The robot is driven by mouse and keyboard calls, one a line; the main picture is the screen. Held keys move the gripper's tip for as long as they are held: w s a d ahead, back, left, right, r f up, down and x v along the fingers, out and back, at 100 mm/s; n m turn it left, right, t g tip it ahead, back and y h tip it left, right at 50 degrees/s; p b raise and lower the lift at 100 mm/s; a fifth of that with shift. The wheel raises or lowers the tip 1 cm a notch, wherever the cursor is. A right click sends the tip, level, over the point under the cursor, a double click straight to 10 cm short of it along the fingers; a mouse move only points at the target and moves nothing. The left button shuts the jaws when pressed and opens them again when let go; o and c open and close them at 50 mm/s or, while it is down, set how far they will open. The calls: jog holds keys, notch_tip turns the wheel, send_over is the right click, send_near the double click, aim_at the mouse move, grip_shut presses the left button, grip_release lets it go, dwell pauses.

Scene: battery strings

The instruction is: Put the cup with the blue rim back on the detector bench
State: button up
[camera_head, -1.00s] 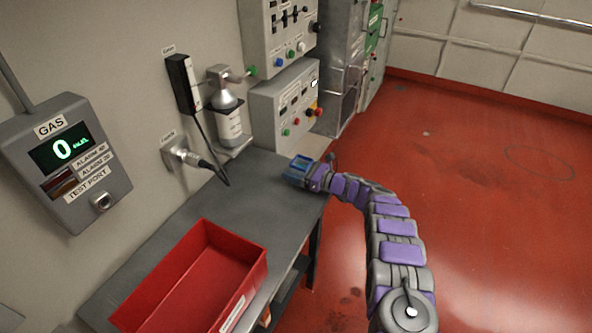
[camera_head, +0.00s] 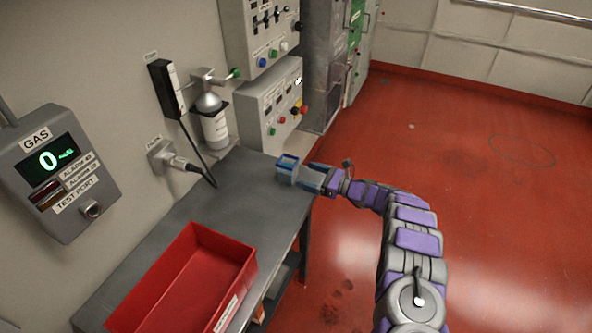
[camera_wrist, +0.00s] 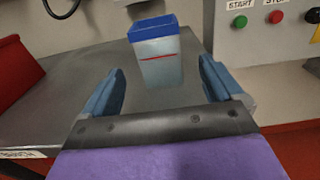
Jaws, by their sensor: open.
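The cup with the blue rim (camera_head: 287,167) stands upright on the grey bench (camera_head: 228,205), near its far right corner. It is a square grey cup with a blue top edge, and the wrist view shows a red line on its side (camera_wrist: 160,62). My gripper (camera_head: 306,180) is just to the right of the cup at the bench edge. In the wrist view my gripper (camera_wrist: 162,88) has its two blue fingers spread wide and empty. The cup stands beyond the fingertips, between their lines, with a gap on both sides.
A red bin (camera_head: 190,275) sits on the near part of the bench. A control box (camera_head: 270,105) with buttons and a bottle (camera_head: 214,125) in a wall holder stand behind. A cable (camera_head: 200,165) hangs at the wall. The bench middle is clear.

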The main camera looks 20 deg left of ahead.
jog(key=shift+s+d, duration=0.15)
jog(key=shift+d, duration=0.85)
jog(key=shift+s+r, duration=0.15)
jog(key=shift+r, duration=0.15)
jog(key=s+d+r+n+g+h, duration=0.3)
jog(key=s+r+n, duration=0.2)
jog(key=s+r, duration=0.5)
jog(key=s+d+r+n+g+h, duration=0.2)
jog(key=s+d+r+n+h, duration=0.15)
jog(key=s+r+n, duration=0.6)
jog(key=s+d+n+h, duration=0.2)
jog(key=s+d+h, duration=0.3)
jog(key=s+d, duration=0.8)
jog(key=s+d+f+n+t+h, duration=0.1)
jog(key=s+d+h, duration=0.5)
jog(key=s+d, duration=0.7)
jog(key=s+n, duration=0.1)
jog(key=s, duration=0.6)
jog(key=shift+d+f+t, duration=0.15)
jog(key=shift+d+t, duration=0.1)
jog(key=shift+t, duration=0.05)
jog(key=shift+n, duration=0.25)
